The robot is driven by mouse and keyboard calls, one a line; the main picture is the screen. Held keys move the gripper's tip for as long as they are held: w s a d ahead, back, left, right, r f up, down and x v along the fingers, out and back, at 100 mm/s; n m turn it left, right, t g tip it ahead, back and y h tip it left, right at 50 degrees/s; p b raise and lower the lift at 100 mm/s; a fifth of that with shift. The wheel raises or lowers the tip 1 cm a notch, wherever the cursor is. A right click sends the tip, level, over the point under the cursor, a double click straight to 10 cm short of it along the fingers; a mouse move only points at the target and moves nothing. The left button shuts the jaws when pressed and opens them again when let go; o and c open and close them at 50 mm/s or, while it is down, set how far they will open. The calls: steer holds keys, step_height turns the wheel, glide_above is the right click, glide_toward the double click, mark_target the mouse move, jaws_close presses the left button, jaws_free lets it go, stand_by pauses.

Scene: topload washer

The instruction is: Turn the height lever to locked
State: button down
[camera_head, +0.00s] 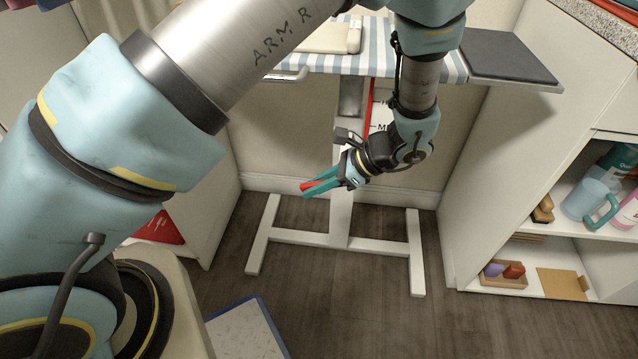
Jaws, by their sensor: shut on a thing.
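My gripper (309,190) has teal fingers and is in front of the ironing board's white post (341,212), below the board. A red piece, which looks like the height lever (319,185), shows between the fingers, and they are shut on it. The fingers point down and to the left. Where the lever joins the stand is hidden behind the gripper. A white label plate (381,117) with a red edge and dark lettering is on the stand behind my arm; its words are mostly covered. The striped ironing board (385,62) is above.
The stand's white feet (416,255) rest on the dark wood floor. A dark shelf (505,57) sticks out at the board's right end. A white shelf unit (560,240) with a blue jug (585,199) is on the right. A blue-edged panel (245,332) is low in front.

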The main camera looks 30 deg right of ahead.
steer(key=shift+w+a+r+t+y+p, duration=0.1)
steer(key=shift+r+t+y+p, duration=0.2)
steer(key=shift+r+t+y, duration=0.4)
steer(key=shift+a+r+t+y+p, duration=0.1)
steer(key=shift+r+t+y+p, duration=0.25)
steer(key=shift+t+y, duration=0.4)
steer(key=shift+y, duration=0.25)
steer(key=c, duration=0.8)
jaws_free()
steer(key=shift+r, duration=0.1)
steer(key=v, duration=1.1)
